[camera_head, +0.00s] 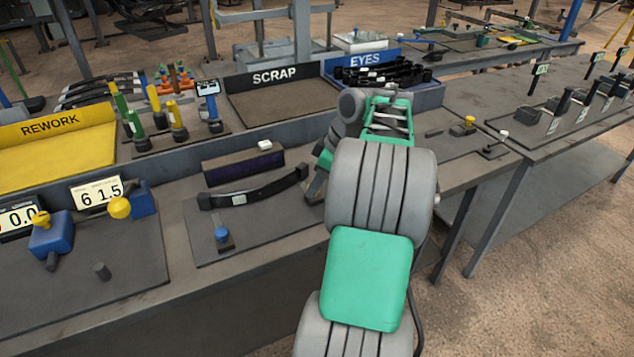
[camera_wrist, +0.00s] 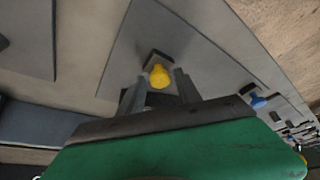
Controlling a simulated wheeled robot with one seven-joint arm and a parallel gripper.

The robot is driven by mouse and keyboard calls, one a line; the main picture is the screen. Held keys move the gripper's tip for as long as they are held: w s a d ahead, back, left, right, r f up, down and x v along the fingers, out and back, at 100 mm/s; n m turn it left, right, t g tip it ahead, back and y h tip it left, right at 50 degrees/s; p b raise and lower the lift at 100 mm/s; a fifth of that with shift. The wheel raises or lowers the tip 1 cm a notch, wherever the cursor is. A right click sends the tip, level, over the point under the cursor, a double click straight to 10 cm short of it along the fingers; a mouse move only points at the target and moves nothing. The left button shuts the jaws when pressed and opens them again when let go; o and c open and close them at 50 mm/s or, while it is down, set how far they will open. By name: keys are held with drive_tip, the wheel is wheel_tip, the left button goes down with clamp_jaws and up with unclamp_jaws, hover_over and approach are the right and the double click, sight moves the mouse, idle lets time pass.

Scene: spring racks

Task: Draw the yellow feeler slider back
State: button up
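In the wrist view the yellow feeler slider (camera_wrist: 159,75) shows as a yellow knob on a small dark base, on a grey plate. My gripper (camera_wrist: 160,80) points at it with its two fingers apart, one on each side of the knob. A gap seems to show between the knob and each finger; I cannot tell how deep the knob sits between them.
A blue-knobbed slider (camera_head: 222,236) stands on the plate to the left, near a black bowed spring (camera_head: 253,187). A white-knobbed slider (camera_head: 503,136) is to the right. The SCRAP tray (camera_head: 283,104), EYES bin (camera_head: 430,96) and yellow REWORK tray (camera_head: 58,153) line the back.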

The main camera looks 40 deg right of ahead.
clamp_jaws()
idle(1.1)
